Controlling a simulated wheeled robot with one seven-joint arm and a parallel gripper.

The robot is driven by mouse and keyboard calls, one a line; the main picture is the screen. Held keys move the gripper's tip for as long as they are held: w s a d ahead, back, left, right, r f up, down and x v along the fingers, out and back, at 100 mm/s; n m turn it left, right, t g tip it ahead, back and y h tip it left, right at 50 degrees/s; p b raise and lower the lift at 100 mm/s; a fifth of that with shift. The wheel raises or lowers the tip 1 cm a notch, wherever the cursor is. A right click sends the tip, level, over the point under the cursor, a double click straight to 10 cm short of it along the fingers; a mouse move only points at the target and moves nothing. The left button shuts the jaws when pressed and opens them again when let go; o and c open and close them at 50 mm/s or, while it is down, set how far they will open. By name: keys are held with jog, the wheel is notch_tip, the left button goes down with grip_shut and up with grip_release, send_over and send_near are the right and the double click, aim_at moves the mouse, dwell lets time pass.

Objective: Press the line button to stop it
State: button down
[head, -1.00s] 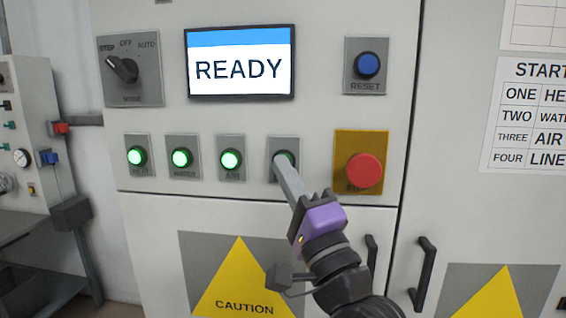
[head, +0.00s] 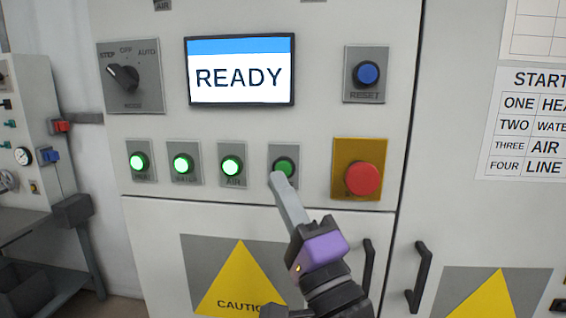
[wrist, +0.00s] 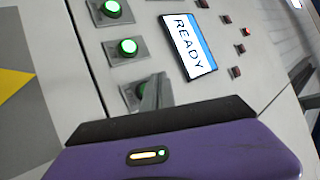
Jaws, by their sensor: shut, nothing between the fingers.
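The line button (head: 284,167) is the fourth green button in the row. It is darker than the three lit ones to its left. The label under it is hidden by my fingers. My gripper (head: 279,179) is shut and empty, its fingertips just below and in front of the button. I cannot tell for certain whether they touch the plate. In the wrist view my fingers (wrist: 155,92) partly cover the line button (wrist: 136,91). The screen (head: 240,72) reads READY.
Lit heat (head: 138,162), water (head: 183,165) and air (head: 231,167) buttons lie to the left. A red mushroom button (head: 362,178) on a yellow plate is close on the right. A blue reset button (head: 367,74) and a mode knob (head: 123,76) sit above. Cabinet handles (head: 419,278) stick out below.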

jog(key=shift+s+p, duration=0.5)
jog(key=shift+s, duration=0.6)
jog(key=s+d+f+n+h, duration=0.4)
jog(key=s+d+f, duration=0.4)
jog(key=f, duration=0.2)
jog(key=s+d+f+n+h, duration=0.45)
jog(key=s+d+f, duration=0.25)
jog(key=d+f, duration=0.3)
jog(key=s+d+f+g+h, duration=0.1)
jog(key=s+d+f+g, duration=0.1)
jog(key=s+f, duration=0.2)
jog(key=s+d+f+n+g+h, duration=0.1)
jog(key=s+f, duration=0.4)
jog(key=s, duration=0.6)
jog(key=s+d+f+g+h, duration=0.2)
jog(key=s+d+f, duration=0.1)
jog(key=s, duration=0.5)
jog(key=shift+d+f+n+g, duration=0.15)
jog(key=shift+f+n+g, duration=0.25)
jog(key=shift+f, duration=0.35)
